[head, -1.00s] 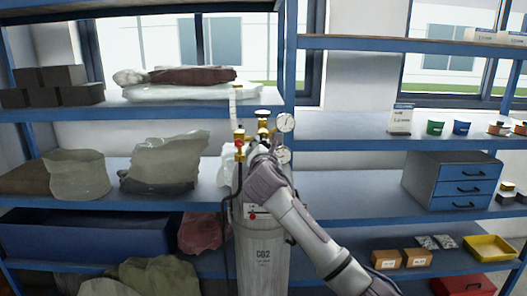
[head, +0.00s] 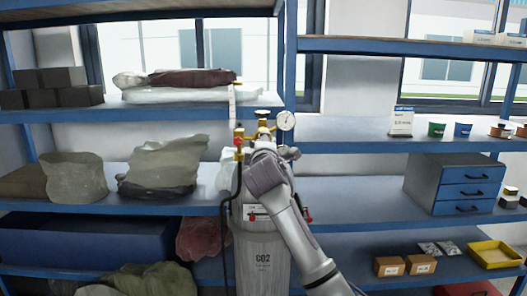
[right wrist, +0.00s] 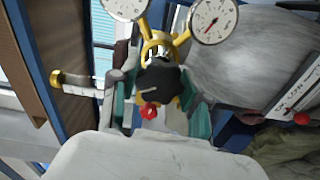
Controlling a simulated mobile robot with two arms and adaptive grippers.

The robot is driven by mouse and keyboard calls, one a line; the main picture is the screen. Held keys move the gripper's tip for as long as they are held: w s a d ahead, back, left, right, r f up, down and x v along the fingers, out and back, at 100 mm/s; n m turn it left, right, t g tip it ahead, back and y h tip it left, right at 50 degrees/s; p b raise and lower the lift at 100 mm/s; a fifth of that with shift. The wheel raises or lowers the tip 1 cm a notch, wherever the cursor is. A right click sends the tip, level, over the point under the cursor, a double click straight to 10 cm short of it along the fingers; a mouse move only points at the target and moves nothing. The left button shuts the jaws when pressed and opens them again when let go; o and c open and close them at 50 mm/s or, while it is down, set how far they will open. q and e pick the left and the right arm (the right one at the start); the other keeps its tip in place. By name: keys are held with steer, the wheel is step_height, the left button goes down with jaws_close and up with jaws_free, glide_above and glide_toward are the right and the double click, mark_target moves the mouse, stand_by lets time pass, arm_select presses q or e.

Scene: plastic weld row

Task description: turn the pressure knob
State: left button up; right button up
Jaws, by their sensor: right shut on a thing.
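A grey CO2 cylinder (head: 262,262) stands upright in front of the shelves, with a brass regulator and a white dial gauge (head: 286,121) at its top. In the right wrist view, a black pressure knob (right wrist: 160,84) sits on the brass body below two gauges, one of which is the right-hand dial (right wrist: 213,20). My right gripper (right wrist: 158,108) has its teal-padded fingers on either side of the knob and is shut on it. In the head view my right gripper (head: 264,172) covers the knob and part of the regulator. My left gripper is not in view.
A black hose (head: 226,225) hangs at the cylinder's left. Blue shelves (head: 365,146) stand behind, with bags (head: 165,165) at left and a drawer cabinet (head: 463,185) at right. The shelf just right of the cylinder is mostly bare.

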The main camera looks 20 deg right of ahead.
steer(key=m+b, duration=0.1)
steer(key=m, duration=0.3)
steer(key=shift+f+m+b, duration=0.2)
steer(key=shift+m+b, duration=0.1)
steer(key=shift+b, duration=0.1)
steer(key=shift+m+b, duration=0.65)
steer(key=shift+m, duration=1.25)
steer(key=o, duration=1.1)
steer(key=shift+r, duration=0.1)
steer(key=shift+o, duration=0.2)
steer(key=v, duration=1.2)
